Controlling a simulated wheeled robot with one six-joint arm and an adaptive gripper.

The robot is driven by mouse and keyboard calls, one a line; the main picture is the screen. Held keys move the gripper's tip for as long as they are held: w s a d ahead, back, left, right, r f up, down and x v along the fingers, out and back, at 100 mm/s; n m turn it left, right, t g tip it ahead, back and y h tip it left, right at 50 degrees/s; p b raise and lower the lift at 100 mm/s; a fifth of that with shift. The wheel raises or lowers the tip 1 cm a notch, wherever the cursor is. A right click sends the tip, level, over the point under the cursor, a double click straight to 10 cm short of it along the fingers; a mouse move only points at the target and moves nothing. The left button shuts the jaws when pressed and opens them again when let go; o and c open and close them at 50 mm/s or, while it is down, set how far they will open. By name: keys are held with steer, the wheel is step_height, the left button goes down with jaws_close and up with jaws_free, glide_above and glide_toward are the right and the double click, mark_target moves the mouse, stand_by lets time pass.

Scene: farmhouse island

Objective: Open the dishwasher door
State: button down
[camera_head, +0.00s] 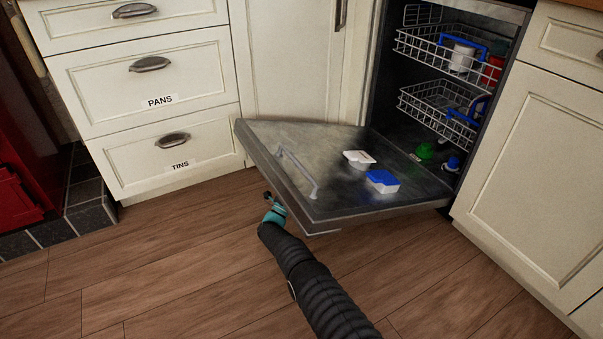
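The dishwasher door (330,145) is hinged down, lying close to level with its inner face up. A thin grey bar (298,172) shows near its outer edge. My gripper (268,197) is low, just outside the door's outer edge, near its front left side. It is small and dark in view, so I cannot tell whether its fingers are open or touch the door. The door's outer face is mostly hidden from this view.
The dishwasher's upper rack (425,50) and lower rack (420,105) are inside the cavity. A white dispenser piece (358,159) and a blue-and-white one (383,181) are on the door. Cream drawers (150,95) stand left, a cream cabinet (535,170) right. The wooden floor (190,270) is clear.

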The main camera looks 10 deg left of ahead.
steer(key=shift+s+f, duration=0.25)
steer(key=shift+f, duration=0.05)
steer(key=c, duration=1.1)
jaws_free()
steer(key=shift+a, duration=0.1)
steer(key=v, duration=1.2)
